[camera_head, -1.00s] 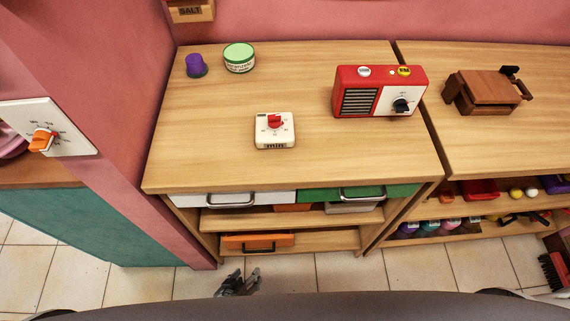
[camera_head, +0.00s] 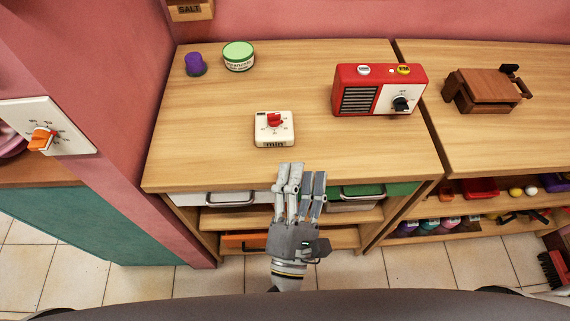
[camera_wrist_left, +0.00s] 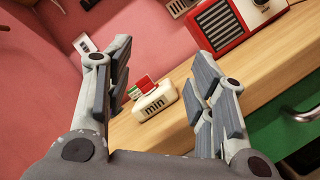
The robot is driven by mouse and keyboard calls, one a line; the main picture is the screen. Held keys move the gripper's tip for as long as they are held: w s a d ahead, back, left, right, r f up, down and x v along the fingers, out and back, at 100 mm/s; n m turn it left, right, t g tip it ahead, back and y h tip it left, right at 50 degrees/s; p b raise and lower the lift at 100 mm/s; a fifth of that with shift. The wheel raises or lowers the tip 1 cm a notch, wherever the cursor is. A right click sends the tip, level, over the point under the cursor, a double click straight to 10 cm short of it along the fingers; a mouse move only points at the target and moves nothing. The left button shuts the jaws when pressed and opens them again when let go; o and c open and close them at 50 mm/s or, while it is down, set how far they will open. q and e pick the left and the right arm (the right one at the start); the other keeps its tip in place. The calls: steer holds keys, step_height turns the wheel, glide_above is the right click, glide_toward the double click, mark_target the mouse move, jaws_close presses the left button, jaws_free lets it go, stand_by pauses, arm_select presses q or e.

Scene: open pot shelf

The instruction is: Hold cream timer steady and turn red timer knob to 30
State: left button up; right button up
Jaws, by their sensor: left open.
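The cream timer (camera_head: 262,136) stands on the wooden counter, with its red knob (camera_head: 274,120) on the dial face and "min" on its front side. In the left wrist view the cream timer (camera_wrist_left: 152,107) and its red knob (camera_wrist_left: 144,83) show between the fingers. My left gripper (camera_head: 301,168) is open and empty in front of the counter's front edge, just short of the timer and slightly to its right. It also shows in the left wrist view (camera_wrist_left: 163,85), fingers spread wide. The dial marks are too small to read. My right gripper is not in view.
A red radio (camera_head: 364,92) stands right of the timer. A green-lidded jar (camera_head: 239,58) and a purple item (camera_head: 195,65) are at the back left. A brown wooden box (camera_head: 484,94) is on the right counter. The counter around the timer is clear.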

mark_target(274, 117)
arm_select(q)
steer(key=w+a+n+g+y, duration=0.1)
steer(key=w+n+y, duration=0.1)
steer(key=w+n, duration=0.2)
steer(key=w+a+n+g+y, duration=0.1)
steer(key=w+a+n+y, duration=0.1)
steer(key=w+n, duration=0.3)
steer(key=w+a+n+g+y, duration=0.1)
steer(key=w+n+y, duration=0.2)
steer(key=w+n, duration=0.2)
steer(key=shift+w+a+r+g+y, duration=0.15)
steer(key=shift+w+a+g+y, duration=0.1)
steer(key=shift+w+g+y, duration=0.1)
jaws_close()
jaws_free()
